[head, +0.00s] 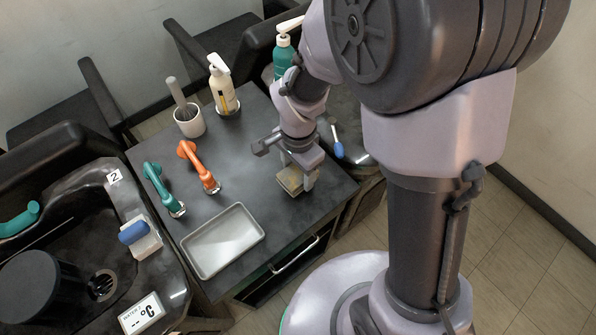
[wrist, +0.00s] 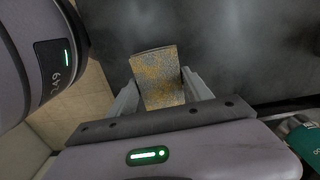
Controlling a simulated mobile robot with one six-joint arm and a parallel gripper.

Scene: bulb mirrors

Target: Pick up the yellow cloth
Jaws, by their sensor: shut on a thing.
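The yellow cloth (head: 289,182) is a small, folded-looking square, mottled yellow and grey. It is at the right part of the dark cabinet top in the head view. In the wrist view the cloth (wrist: 158,72) sits between the two fingers and reaches out past their tips. My gripper (head: 299,174) points down and is shut on the cloth; it also shows in the wrist view (wrist: 160,88). I cannot tell whether the cloth touches the cabinet top. My gripper hides part of the cloth in the head view.
A grey tray (head: 222,240), an orange tool (head: 199,167), a teal tool (head: 163,188), a white cup (head: 189,122) and a cream pump bottle (head: 221,88) stand on the cabinet top (head: 248,150). A teal bottle (head: 284,57) and blue-headed brush (head: 338,147) are behind my gripper. A black basin is left.

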